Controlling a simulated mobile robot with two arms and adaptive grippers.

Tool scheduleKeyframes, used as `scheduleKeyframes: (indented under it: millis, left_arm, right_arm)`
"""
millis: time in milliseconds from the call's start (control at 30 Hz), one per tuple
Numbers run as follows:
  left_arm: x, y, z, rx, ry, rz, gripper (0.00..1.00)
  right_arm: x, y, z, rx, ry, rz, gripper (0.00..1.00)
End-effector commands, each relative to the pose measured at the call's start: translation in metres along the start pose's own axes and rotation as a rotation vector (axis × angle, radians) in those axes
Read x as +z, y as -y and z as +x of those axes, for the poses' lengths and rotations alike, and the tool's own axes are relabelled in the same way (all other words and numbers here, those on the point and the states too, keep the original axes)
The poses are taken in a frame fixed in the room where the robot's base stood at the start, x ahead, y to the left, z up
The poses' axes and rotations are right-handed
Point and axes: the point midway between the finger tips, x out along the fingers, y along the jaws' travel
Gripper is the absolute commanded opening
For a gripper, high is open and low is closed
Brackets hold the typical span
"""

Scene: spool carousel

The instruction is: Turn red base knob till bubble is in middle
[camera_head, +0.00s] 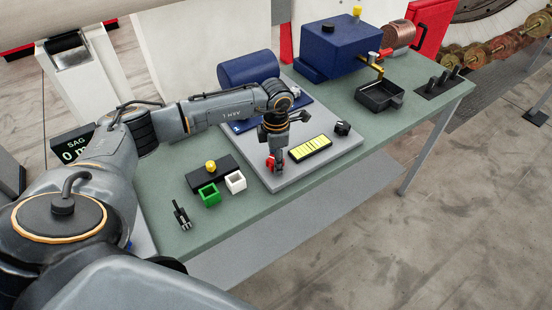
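The red base knob (269,162) sits on the grey base plate (330,172) near its left part, mostly hidden by my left gripper. My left gripper (276,164) points down right at the knob; whether its fingers are closed on it is too small to tell. A yellow-green level vial in a black frame (310,148) lies on the plate just right of the gripper. Dark lines cross the vial, but I cannot make out the bubble's place. My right gripper is not in view.
A black knob (342,128) stands at the plate's right. A blue cylinder (248,68) is behind my arm. A black block with a yellow knob (211,167), a green box (209,195) and a white box (235,182) stand left of the plate. A blue machine (342,45) stands at the back.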

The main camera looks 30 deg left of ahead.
Motion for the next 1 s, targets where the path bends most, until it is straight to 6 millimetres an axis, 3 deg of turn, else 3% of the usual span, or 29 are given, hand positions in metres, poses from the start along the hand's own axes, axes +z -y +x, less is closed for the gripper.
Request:
scheduleKeyframes:
  millis: [33,133,567,1000]
  left_arm:
    - [0.0,0.0,0.0,0.0,0.0,0.0,0.27]
    - [0.0,0.0,0.0,0.0,0.0,0.0,0.07]
    - [0.0,0.0,0.001,0.0,0.001,-0.078,0.07]
    - [-0.001,-0.001,0.002,0.0,0.001,-0.443,0.07]
  right_arm:
    - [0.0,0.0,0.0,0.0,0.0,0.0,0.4]
    - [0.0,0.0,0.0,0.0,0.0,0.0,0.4]
    - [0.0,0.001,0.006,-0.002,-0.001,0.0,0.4]
    - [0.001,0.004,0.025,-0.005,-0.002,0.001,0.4]
